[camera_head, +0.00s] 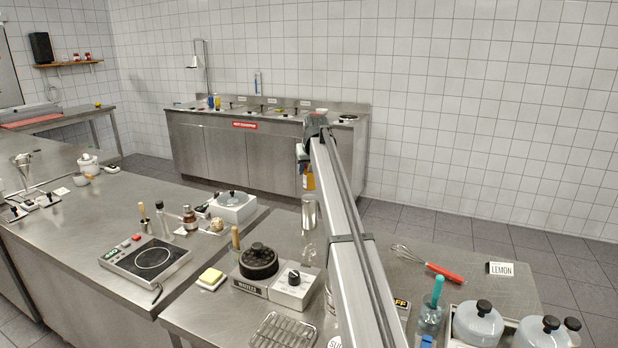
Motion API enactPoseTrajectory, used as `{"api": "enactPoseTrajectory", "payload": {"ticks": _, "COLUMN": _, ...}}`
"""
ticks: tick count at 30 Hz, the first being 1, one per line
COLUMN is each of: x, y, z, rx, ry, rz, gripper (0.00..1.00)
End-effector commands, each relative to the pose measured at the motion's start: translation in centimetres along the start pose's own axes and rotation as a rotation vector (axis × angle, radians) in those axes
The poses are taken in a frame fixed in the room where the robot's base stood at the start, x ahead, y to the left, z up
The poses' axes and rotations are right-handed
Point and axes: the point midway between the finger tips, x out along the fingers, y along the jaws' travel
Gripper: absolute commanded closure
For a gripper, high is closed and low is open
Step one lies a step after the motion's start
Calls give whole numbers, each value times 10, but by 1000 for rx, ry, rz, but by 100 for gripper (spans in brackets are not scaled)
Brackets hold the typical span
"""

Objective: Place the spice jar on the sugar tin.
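My gripper (305,160) is at the far end of my outstretched arm, in the middle of the view, and points down. A white label (335,342) reading "SU" shows at the bottom edge beside my arm. It looks like part of the sugar tin, which is mostly hidden behind my arm and cut off.
A whisk (430,264) and lidded pots (478,324) are right.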

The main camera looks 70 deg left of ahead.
Motion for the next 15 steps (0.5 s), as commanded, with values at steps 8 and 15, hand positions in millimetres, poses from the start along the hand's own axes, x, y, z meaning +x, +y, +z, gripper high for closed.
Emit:
{"api": "enactPoseTrajectory", "payload": {"ticks": 8, "x": 25, "y": 0, "z": 17, "rx": 0, "ry": 1, "rz": 0, "gripper": 86}}
{"api": "enactPoseTrajectory", "payload": {"ticks": 15, "x": 25, "y": 0, "z": 16, "rx": 0, "ry": 1, "rz": 0, "gripper": 86}}
